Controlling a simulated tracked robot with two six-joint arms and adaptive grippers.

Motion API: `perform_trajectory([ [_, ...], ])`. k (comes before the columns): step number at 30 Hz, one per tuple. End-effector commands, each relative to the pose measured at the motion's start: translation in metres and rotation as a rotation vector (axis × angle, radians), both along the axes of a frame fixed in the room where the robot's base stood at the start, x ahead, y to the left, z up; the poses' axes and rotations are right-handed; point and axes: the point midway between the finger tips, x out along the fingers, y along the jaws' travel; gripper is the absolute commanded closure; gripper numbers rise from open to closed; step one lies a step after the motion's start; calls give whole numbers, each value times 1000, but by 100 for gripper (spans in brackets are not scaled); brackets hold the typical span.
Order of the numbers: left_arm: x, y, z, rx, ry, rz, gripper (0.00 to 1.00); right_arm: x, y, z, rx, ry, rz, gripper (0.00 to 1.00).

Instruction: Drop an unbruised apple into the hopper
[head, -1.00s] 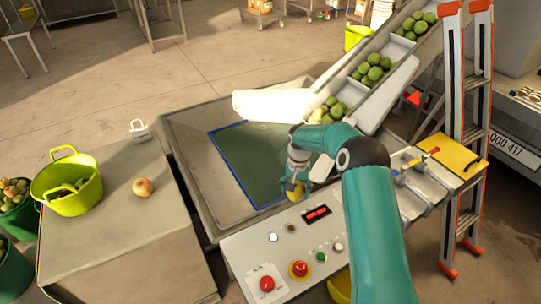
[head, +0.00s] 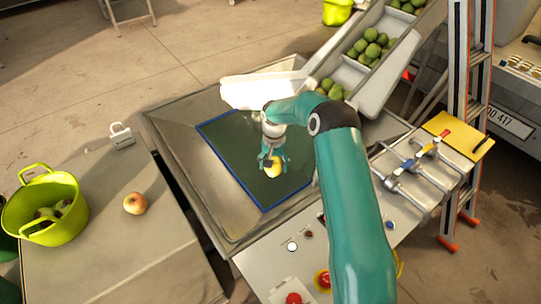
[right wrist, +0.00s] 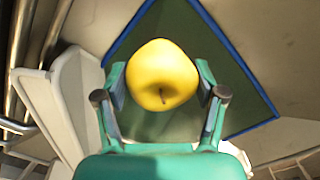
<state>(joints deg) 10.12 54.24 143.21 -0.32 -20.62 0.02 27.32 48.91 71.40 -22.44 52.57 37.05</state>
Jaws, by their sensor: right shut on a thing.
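My right gripper (head: 271,161) is shut on a yellow apple (head: 273,168) and holds it over the hopper (head: 185,150), a wide grey metal tray with a blue-edged dark green area (head: 235,150). In the right wrist view the yellow apple (right wrist: 162,75) sits between the two fingers, its stem side showing and its visible skin plain. The green area (right wrist: 200,30) lies behind it. Another apple (head: 135,204), yellowish-red, rests alone on the grey table at the left. My left gripper is out of view.
A yellow-green bucket (head: 50,210) with some contents stands on the table (head: 110,260), near a padlock-shaped grey object (head: 121,135). A conveyor (head: 375,80) with green apples slopes down to the hopper's far side. A control panel (head: 275,270) borders the near side.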

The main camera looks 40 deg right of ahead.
Motion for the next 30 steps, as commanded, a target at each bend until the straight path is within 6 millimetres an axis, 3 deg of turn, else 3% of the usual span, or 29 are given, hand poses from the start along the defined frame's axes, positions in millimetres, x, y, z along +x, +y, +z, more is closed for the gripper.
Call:
perform_trajectory([
  [9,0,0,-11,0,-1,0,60,3,2,-33,-1,-2,6,71],
  [20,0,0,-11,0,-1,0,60,4,4,-37,-2,-3,8,71],
  [21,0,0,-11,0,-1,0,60,4,4,-37,-2,-3,8,24],
  [25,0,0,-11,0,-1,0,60,4,4,-37,-1,-2,9,2],
  [30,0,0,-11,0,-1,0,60,5,4,-37,-1,-2,9,1],
])
